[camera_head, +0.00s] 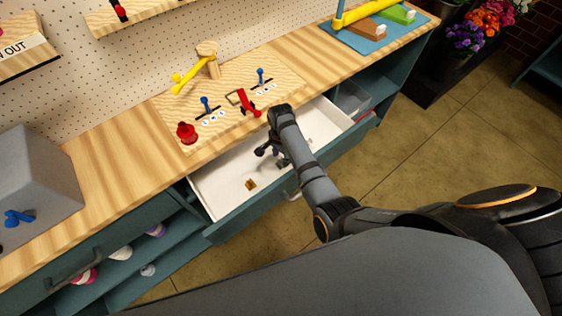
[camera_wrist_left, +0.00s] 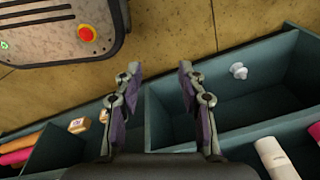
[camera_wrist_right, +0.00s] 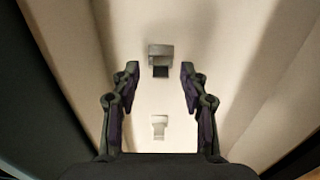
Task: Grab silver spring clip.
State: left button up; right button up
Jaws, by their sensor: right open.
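In the right wrist view, a silver-grey metal clip (camera_wrist_right: 160,54) with a dark opening lies on the pale drawer floor. It appears between and just beyond the fingertips of my open right gripper (camera_wrist_right: 159,76); nothing is held. A second, paler clip-like piece (camera_wrist_right: 159,126) lies nearer the wrist. In the head view my right gripper (camera_head: 271,155) reaches down into the open white drawer (camera_head: 222,178). A small brown-gold piece (camera_head: 250,185) lies in the drawer to its left. The gripper and arm hide part of the drawer. My left gripper (camera_wrist_left: 160,70) is open and empty above teal shelving.
The drawer front (camera_head: 240,218) and side walls surround the right gripper. A wooden worktop (camera_head: 120,155) stands behind, with a board of red and blue clamps (camera_head: 187,132). A grey bin (camera_head: 365,97) stands at right. Teal compartments (camera_wrist_left: 240,100) lie below the left gripper.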

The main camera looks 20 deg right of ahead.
aim_at(281, 160)
jog(key=shift+f, duration=0.55)
jog(key=shift+w+f, duration=0.1)
jog(key=shift+f, duration=0.05)
grip_shut()
pick_arm(q)
jog(key=shift+s+f, duration=0.1)
jog(key=shift+s, duration=0.6)
notch_tip(281, 160, up, 12)
jog(key=p, duration=1.1)
jog(key=shift+f+p, duration=0.25)
jog(key=shift+p, duration=0.05)
pick_arm(e)
notch_tip(281, 160, up, 10)
jog(key=shift+r, duration=0.2)
